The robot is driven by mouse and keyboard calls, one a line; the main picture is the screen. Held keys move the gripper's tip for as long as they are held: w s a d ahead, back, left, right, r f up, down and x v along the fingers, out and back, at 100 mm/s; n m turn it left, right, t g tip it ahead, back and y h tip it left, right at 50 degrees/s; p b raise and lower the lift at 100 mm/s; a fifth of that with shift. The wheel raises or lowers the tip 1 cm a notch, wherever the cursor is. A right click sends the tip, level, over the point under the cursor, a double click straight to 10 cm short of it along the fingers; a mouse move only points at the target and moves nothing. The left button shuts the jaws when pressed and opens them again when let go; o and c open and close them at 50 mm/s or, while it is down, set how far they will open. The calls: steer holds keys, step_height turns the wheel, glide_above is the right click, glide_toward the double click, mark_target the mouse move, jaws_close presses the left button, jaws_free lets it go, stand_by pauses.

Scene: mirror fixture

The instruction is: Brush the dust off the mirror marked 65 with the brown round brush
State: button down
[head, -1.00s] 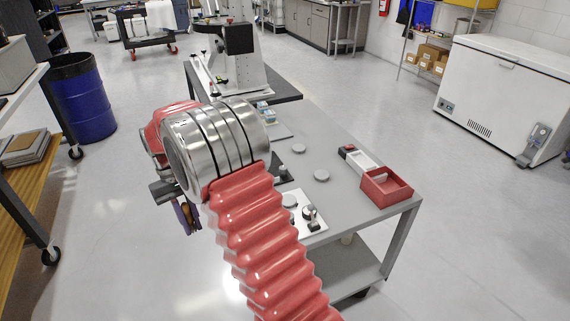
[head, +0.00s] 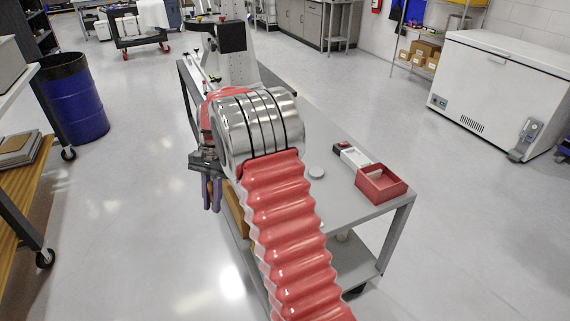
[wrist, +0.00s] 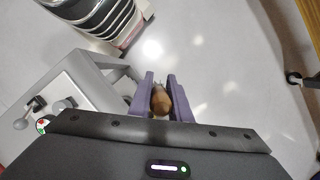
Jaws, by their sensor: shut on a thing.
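My gripper (head: 212,196) hangs beside the left edge of the grey cart, its purple fingers pointing down. In the wrist view my gripper (wrist: 160,79) is shut on a rounded brown thing (wrist: 160,100), which looks like the brown round brush. Its bristles cannot be made out. The fingers are over the floor, apart from the cart top. The mirror marked 65 cannot be picked out; my arm covers much of the cart top in the head view, and no number is readable.
The grey cart top (head: 338,216) bears a red open box (head: 381,184), a white block (head: 354,158) and a pale disc (head: 316,173). A white plate (wrist: 67,91) with a knob shows in the wrist view. A blue drum (head: 76,105) stands left. Open floor lies between.

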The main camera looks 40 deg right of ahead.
steer(key=s+d+r+m+t+h, duration=0.1)
steer(key=d+m+t, duration=0.1)
steer(key=d+m, duration=1.1)
steer(key=s+d+r+m+t+h, duration=0.2)
steer(key=d+m+t, duration=0.1)
steer(key=d+m, duration=0.9)
steer(key=shift+d+m, duration=0.35)
steer(key=shift+m, duration=0.55)
